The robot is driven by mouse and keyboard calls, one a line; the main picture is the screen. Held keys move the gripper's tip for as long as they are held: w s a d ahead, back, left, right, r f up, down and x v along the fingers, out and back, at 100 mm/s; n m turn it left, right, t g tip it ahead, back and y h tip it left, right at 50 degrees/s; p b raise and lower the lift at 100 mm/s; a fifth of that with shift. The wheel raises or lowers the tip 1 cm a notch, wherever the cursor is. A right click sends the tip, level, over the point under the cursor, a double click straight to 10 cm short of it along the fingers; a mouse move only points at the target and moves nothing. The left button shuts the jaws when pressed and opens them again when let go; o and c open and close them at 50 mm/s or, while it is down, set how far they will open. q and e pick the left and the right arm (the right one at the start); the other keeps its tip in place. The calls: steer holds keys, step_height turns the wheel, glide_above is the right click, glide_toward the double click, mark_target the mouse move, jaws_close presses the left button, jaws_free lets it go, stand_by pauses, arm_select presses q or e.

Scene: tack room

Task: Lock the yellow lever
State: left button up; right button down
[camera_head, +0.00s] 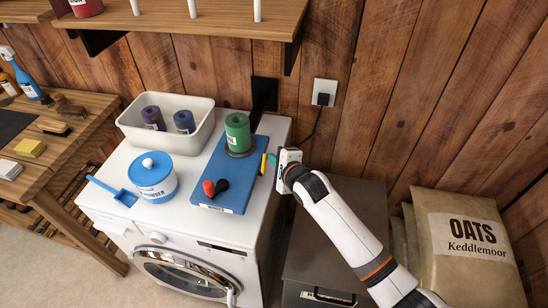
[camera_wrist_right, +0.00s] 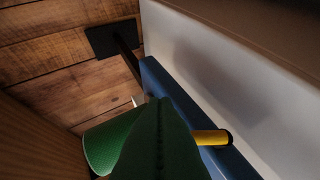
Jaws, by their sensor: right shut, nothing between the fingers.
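The yellow lever (camera_head: 263,164) is at the right edge of the blue board (camera_head: 222,171), which lies on the white washing machine. In the wrist view the yellow lever (camera_wrist_right: 210,137) lies beside the blue board and ends in a black part; its other end is hidden behind my fingers. My right gripper (camera_head: 271,159) is shut and empty, just right of the lever. Its green fingers (camera_wrist_right: 160,130) fill the lower middle of the wrist view. I cannot tell whether they touch the lever. My left gripper is not in view.
A green cylinder (camera_head: 237,131) stands on the board, with red (camera_head: 208,187) and black (camera_head: 222,184) knobs at its front. A white bin (camera_head: 130,121) and blue-lidded tub (camera_head: 153,179) stand left. A shelf (camera_head: 190,18) hangs above; oat sacks (camera_head: 465,260) stand right.

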steer(key=shift+s, duration=0.1)
steer(key=shift+s+t+b, duration=0.1)
steer(key=shift+t+b, duration=0.25)
steer(key=shift+t, duration=0.05)
